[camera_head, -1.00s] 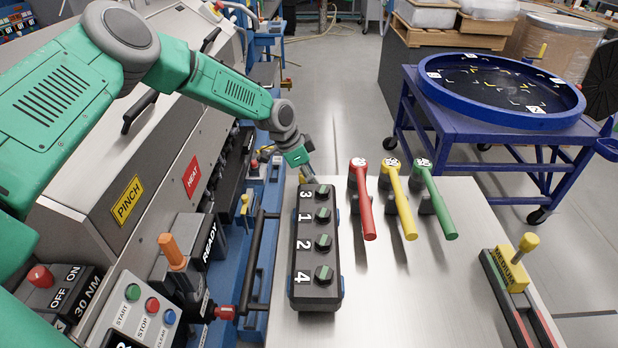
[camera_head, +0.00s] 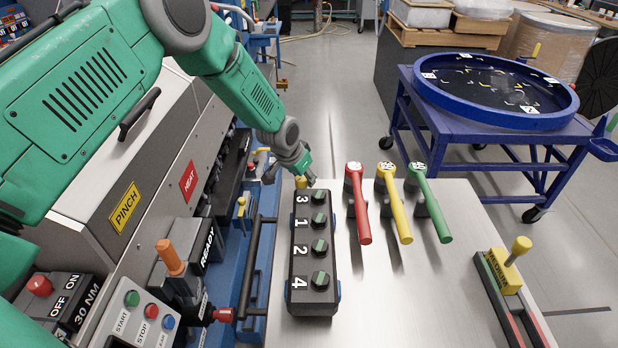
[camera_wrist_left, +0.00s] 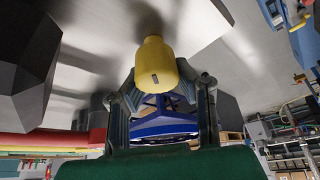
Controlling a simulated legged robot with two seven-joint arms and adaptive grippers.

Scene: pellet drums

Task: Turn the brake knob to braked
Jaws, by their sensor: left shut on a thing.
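A yellow knob (camera_wrist_left: 157,66) with a small dark mark on its side shows in the left wrist view, between the fingers. I take it to be the brake knob; no label on it is readable. In the head view its yellow (camera_head: 301,182) shows just behind the black selector box, partly hidden by the hand. My left gripper (camera_head: 308,180) reaches down to it from the left and is shut on it; its fingers flank the knob in the left wrist view (camera_wrist_left: 166,92). My right gripper is not in view.
The black box (camera_head: 313,300) with several green-topped selectors is close in front of the hand. Red (camera_head: 358,212), yellow (camera_head: 396,212) and green (camera_head: 435,212) levers stand to the right. A yellow MEDIUM slider (camera_head: 503,272) is at the right edge. Machine panels crowd the left.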

